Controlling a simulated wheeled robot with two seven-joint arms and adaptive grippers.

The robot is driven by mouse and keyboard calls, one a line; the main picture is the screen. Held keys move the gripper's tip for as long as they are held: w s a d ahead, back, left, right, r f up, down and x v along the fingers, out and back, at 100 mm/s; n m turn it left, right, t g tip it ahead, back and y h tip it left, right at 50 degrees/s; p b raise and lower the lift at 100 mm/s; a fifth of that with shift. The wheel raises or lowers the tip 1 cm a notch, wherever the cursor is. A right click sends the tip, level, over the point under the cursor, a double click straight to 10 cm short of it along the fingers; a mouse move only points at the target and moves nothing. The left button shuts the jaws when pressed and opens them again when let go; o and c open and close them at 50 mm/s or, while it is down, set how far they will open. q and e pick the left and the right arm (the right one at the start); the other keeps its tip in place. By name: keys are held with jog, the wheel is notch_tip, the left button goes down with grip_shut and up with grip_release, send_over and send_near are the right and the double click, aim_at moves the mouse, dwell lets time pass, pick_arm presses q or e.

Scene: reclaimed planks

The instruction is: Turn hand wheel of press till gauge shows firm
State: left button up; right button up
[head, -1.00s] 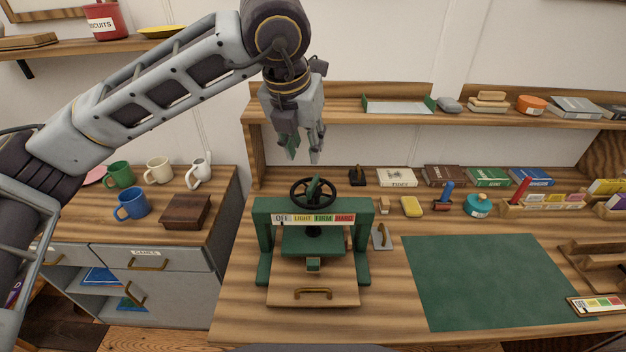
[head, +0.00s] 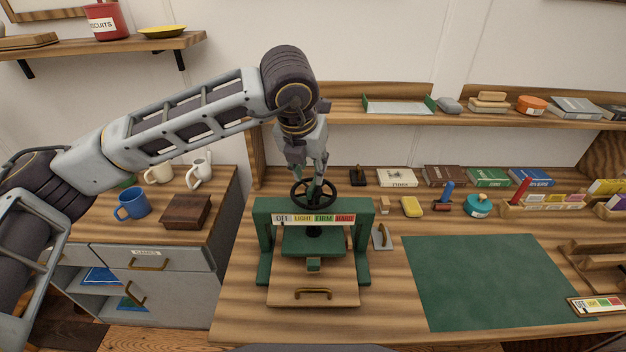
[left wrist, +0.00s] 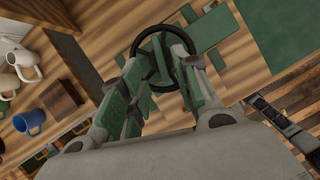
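The green press (head: 264,245) stands on the workbench, with its black hand wheel (head: 299,204) on top. The gauge strip (head: 313,218) on its crossbeam reads OFF, LIGHT, FIRM, HARD; a small dark mark seems to be at the OFF end. My left gripper (head: 317,176) points down just above the wheel's middle. In the left wrist view the fingers of my left gripper (left wrist: 160,72) are apart, with the wheel (left wrist: 137,48) seen beyond and between them. Whether they touch the wheel is unclear. My right gripper is not in view.
A flat grey tool with a handle (head: 382,238) lies right of the press, near a yellow block (head: 411,206). A green mat (head: 490,280) covers the bench at right. A shelf (head: 350,113) runs behind my gripper. Mugs and a wooden box (head: 186,211) are on the left cabinet.

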aim_at(313, 182)
pick_arm(q)
jog(key=shift+x, duration=2.9)
jog(key=shift+c, duration=0.5)
grip_shut()
